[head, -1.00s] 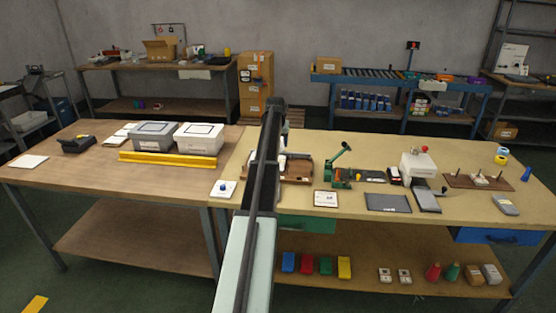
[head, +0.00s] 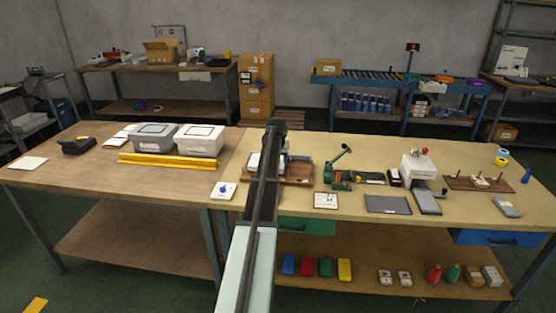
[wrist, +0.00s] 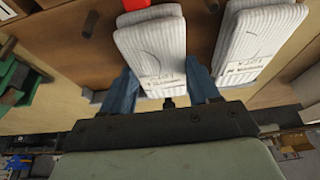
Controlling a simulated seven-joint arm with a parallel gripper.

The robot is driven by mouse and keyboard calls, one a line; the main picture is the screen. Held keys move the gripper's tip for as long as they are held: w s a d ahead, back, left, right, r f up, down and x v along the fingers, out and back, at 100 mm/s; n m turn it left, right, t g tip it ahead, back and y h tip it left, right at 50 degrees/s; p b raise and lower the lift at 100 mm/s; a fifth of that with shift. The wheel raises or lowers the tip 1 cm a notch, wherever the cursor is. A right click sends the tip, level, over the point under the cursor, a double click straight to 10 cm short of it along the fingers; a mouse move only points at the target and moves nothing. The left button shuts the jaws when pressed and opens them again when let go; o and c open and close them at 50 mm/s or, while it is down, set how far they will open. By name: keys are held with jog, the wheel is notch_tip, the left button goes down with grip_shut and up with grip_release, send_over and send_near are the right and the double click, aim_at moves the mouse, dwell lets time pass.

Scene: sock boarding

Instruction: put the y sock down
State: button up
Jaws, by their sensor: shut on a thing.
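A white ribbed sock (wrist: 152,52) with small dark print near its lower end sits between the blue fingers of my gripper (wrist: 162,92) in the wrist view. The fingers are shut on it. The print is too small to read. A second white ribbed sock (wrist: 252,45) with similar print lies to its right, apart from the fingers. Both are over a brown wooden tray (wrist: 80,40). In the head view my arm covers the gripper and part of the tray (head: 298,180), and white shapes show on both sides of the arm.
A red piece (wrist: 135,4) shows at the top edge of the wrist view. Dark pegs stand to the left. A green hand-lever tool (head: 338,172) stands right of the tray. A white card with a blue knob (head: 223,190) lies to the left.

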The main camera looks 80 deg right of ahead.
jog(key=shift+f, duration=0.15)
jog(key=o, duration=1)
jog(key=v, duration=1.2)
